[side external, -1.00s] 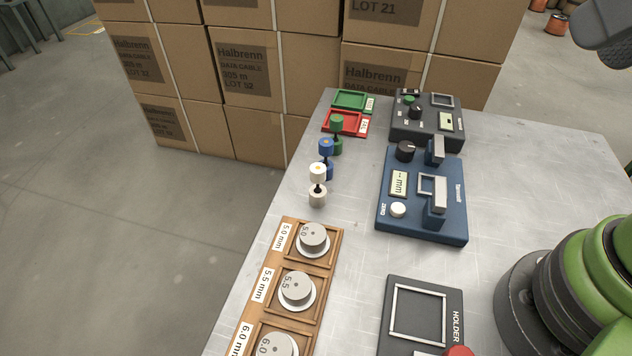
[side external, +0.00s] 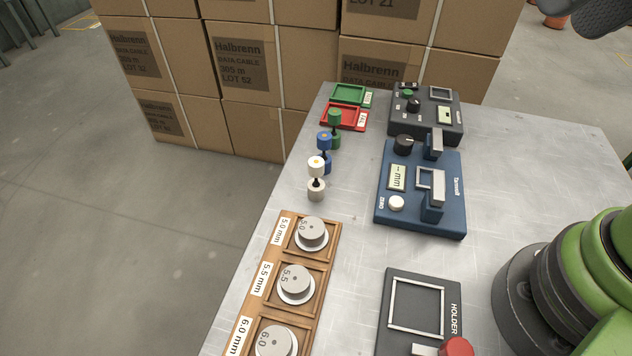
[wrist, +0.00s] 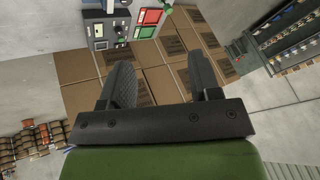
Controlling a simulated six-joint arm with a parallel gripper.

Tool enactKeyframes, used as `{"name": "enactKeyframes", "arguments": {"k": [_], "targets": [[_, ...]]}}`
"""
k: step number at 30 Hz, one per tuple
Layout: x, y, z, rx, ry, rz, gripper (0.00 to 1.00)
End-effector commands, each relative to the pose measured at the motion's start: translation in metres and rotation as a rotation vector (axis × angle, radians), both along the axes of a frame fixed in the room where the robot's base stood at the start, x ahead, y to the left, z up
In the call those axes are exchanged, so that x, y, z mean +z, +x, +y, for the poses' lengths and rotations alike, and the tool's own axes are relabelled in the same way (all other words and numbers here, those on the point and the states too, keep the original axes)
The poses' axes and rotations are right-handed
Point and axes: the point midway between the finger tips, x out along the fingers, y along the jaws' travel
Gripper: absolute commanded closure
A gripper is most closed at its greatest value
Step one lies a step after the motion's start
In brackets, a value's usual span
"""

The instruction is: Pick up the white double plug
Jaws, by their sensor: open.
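The white double plug (side external: 316,178) stands upright on the grey table near its left edge in the side view, a white top over a paler lower part with a dark neck between. A blue double plug (side external: 325,150) and a green double plug (side external: 335,126) stand in a line behind it. My gripper (wrist: 160,85) shows in the wrist view with its two dark fingers apart and nothing between them. It is high above the floor and well away from the plugs. The white plug cannot be made out in the wrist view.
A wooden rack (side external: 271,300) with several grey spools lies in front of the plugs. A blue gauge (side external: 447,212), a dark tester (side external: 400,122) and a dark holder (side external: 398,338) stand to the right. Red (side external: 360,125) and green (side external: 335,100) trays lie behind. Cardboard boxes (side external: 270,55) are stacked beyond the table.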

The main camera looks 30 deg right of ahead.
Motion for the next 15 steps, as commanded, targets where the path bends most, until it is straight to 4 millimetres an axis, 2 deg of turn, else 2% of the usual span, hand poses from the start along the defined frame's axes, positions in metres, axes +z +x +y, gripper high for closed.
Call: {"name": "enactKeyframes", "arguments": {"k": [4,8,11,15], "targets": [[0.000,0.046,0.015,0.091,-0.043,0.100,0.43],[-0.013,0.085,0.034,0.170,-0.088,0.181,0.43],[-0.030,0.114,0.051,0.230,-0.126,0.240,0.43],[-0.066,0.148,0.079,0.315,-0.183,0.321,0.43]]}}
